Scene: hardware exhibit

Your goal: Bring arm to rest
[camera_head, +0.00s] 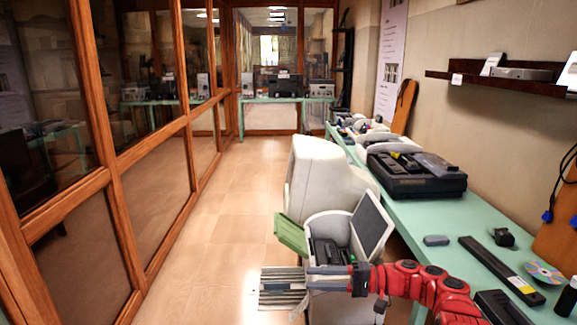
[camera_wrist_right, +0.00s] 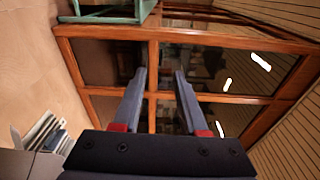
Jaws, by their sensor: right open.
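My right arm (camera_head: 425,284), with red links, reaches in from the lower right of the head view. Its right gripper (camera_head: 318,278) points left, in front of the white machine. In the right wrist view the two grey fingers of the right gripper (camera_wrist_right: 160,76) stand apart with nothing between them. Behind them is the wood-framed glass partition (camera_wrist_right: 152,95). My left gripper is not in view.
A white machine (camera_head: 315,170) with a green flap (camera_head: 292,235) stands close behind the right gripper. A green table (camera_head: 455,228) along the right holds a black case (camera_head: 415,182), a long black bar (camera_head: 500,268) and a disc (camera_head: 545,272). The tiled floor (camera_head: 215,215) at left is clear.

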